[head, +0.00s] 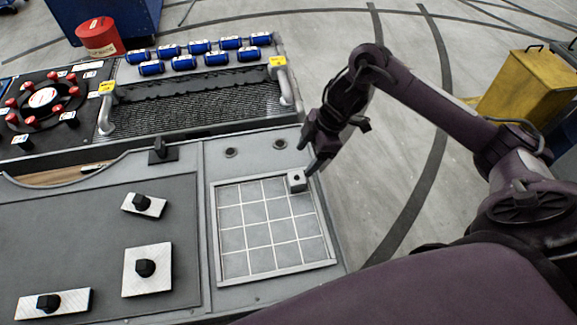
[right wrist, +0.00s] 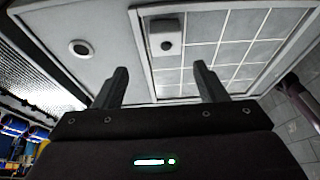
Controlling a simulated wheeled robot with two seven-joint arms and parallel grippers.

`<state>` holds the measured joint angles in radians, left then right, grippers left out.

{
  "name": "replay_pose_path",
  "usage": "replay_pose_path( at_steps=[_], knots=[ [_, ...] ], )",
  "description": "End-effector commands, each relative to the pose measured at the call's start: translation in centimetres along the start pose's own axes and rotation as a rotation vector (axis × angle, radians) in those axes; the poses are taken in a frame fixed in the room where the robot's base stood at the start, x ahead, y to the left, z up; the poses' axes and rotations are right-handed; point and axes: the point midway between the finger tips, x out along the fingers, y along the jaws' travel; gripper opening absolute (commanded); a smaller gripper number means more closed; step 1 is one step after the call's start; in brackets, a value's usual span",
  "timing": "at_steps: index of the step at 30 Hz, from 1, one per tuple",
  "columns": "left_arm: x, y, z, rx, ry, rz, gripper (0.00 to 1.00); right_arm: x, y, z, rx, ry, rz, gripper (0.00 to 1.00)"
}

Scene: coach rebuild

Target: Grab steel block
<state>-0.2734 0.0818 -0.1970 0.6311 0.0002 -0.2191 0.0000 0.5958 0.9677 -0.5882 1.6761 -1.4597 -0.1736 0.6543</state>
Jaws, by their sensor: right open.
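A small grey steel block (head: 296,180) with a dark round spot on top sits in the upper right corner of a gridded tray (head: 222,240). In the right wrist view the block (right wrist: 167,33) shows beyond and between the fingertips. My right gripper (head: 309,152) is open and empty, above and just beyond the block, apart from it. Its two fingers (right wrist: 160,72) are spread in the right wrist view. Three pale metal plates with black knobs lie on the dark mat at left: a small one (head: 155,208), a square one (head: 160,284) and a long one (head: 74,302). My left gripper is not in view.
Behind the tray is a ribbed black panel (head: 200,99) with grey handles and several blue cylinders. A red canister (head: 99,38) and a dial with red knobs (head: 43,97) stand at the back left. A yellow bin (head: 520,88) stands on the floor at right. Most tray cells are empty.

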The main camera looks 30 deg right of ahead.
Motion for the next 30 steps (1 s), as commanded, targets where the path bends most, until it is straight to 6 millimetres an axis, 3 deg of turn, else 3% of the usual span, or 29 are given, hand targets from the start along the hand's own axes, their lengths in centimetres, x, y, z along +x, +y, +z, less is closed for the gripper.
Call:
replay_pose_path(
  at_steps=[3,9,12,18,22,26,30],
  knots=[
    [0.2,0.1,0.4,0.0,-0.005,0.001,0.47,1.4,-0.2,0.0,0.0,0.001,-0.005,0.65],
    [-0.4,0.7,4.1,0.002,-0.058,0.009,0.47,3.5,-0.2,0.2,0.002,0.0,-0.007,0.65],
    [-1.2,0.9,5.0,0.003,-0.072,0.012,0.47,4.9,-0.2,0.5,0.004,0.001,-0.007,0.65],
    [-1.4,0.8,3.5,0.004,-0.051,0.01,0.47,7.3,-0.1,0.7,0.002,0.0,-0.002,0.65],
    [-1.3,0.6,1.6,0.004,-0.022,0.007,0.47,7.6,-0.1,0.7,0.0,-0.001,-0.001,0.65],
    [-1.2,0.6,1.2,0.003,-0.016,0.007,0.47,7.6,-0.1,0.7,0.0,-0.001,-0.001,0.65],
    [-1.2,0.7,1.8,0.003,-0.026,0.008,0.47,7.6,-0.1,0.7,0.0,0.0,-0.001,0.47]
  ],
)
